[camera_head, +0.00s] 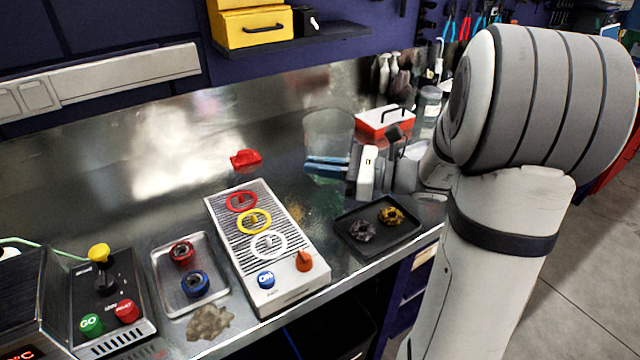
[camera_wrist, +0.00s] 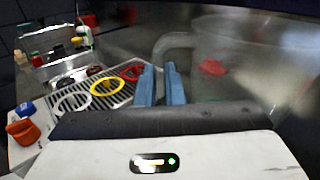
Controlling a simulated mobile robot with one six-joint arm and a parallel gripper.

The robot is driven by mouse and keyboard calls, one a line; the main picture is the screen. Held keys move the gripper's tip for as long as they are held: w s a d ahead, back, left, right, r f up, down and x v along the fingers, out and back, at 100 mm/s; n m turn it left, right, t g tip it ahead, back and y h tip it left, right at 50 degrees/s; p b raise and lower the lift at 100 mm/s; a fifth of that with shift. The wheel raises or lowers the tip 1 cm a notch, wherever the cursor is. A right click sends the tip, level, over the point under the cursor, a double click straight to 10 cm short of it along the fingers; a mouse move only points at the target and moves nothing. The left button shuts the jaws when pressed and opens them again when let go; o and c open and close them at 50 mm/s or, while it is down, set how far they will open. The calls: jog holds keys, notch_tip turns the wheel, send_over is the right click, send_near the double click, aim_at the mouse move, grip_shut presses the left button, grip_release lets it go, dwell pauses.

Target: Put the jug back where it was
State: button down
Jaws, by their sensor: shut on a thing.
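The jug (camera_head: 328,132) is clear and see-through, and stands out faintly against the metal bench in the head view. In the wrist view its body (camera_wrist: 240,75) fills the right side, with its handle (camera_wrist: 175,42) at the left. My gripper (camera_head: 326,166) has blue fingers at the jug's lower front in the head view. In the wrist view the fingers (camera_wrist: 160,84) are close together, shut on the handle, whose lower part they hide. The jug looks about upright. I cannot tell whether its base touches the bench.
A ribbed panel (camera_head: 288,289) with red, yellow and white rings lies left of my gripper. A dark tray (camera_head: 372,257) holds two parts; a metal tray (camera_head: 215,248) holds two rings. A red object (camera_head: 245,158) lies behind the panel. A red-and-white toolbox (camera_head: 384,122) stands right of the jug.

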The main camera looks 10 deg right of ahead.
aim_at(322, 182)
jog(key=shift+s+f+b, duration=0.15)
jog(key=shift+f+b, duration=0.15)
jog(key=shift+f, duration=1.7)
jog(key=shift+d, duration=0.1)
jog(key=shift+f, duration=0.2)
jog(key=c, duration=1.5)
grip_release()
jog(key=shift+c, duration=0.2)
jog(key=shift+r, duration=0.25)
jog(key=v, duration=1.2)
